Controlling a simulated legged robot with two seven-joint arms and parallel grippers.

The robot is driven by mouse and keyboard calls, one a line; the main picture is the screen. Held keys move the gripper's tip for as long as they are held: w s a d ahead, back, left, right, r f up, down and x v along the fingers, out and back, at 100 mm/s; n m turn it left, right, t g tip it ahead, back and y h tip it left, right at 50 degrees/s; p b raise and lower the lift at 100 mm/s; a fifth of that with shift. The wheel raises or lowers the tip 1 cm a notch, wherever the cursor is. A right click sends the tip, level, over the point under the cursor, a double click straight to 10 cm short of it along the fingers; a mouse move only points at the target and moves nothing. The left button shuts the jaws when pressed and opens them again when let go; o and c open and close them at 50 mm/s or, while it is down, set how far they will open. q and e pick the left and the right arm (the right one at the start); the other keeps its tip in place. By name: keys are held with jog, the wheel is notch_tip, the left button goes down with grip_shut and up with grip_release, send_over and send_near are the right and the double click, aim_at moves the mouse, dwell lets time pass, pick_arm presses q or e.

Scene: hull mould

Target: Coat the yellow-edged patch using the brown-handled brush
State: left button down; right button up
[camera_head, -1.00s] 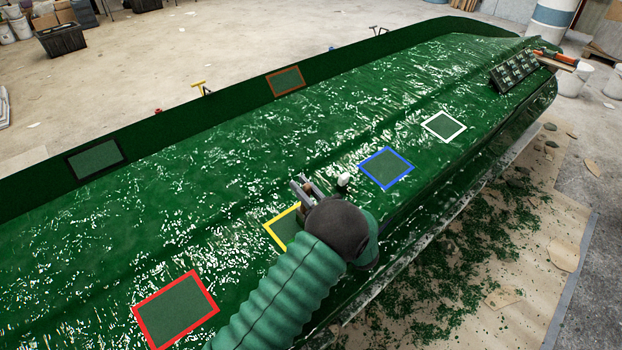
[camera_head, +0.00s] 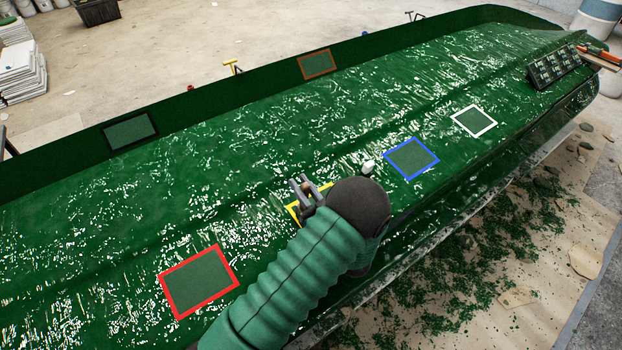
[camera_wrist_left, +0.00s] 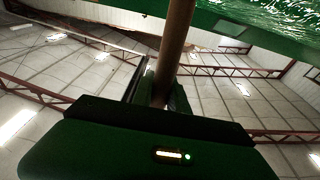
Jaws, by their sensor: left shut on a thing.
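The yellow-edged patch (camera_head: 292,210) lies on the green hull. My left gripper and forearm hide most of it, leaving parts of its yellow border showing. My left gripper (camera_head: 303,190) is over the patch in the head view. In the left wrist view my gripper (camera_wrist_left: 163,98) is shut on the brown handle (camera_wrist_left: 177,45) of the brush. The handle runs up out of the top of that view. The bristles are not visible, so I cannot tell whether they touch the patch. My right gripper is not in view.
Other bordered patches lie on the hull: red (camera_head: 199,282), blue (camera_head: 411,159), white (camera_head: 474,121), black (camera_head: 130,131) and brown (camera_head: 317,64). A small white object (camera_head: 367,168) stands near the blue patch. A dark tray (camera_head: 554,67) sits at the far right end.

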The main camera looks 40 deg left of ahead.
pick_arm(q)
jog(key=shift+s+a, duration=0.15)
jog(key=shift+s, duration=0.1)
jog(key=w+d+b, duration=0.1)
jog(key=w+b, duration=0.7)
jog(key=w, duration=0.9)
jog(key=shift+r, duration=0.3)
dwell(0.5)
jog(key=shift+s, duration=0.1)
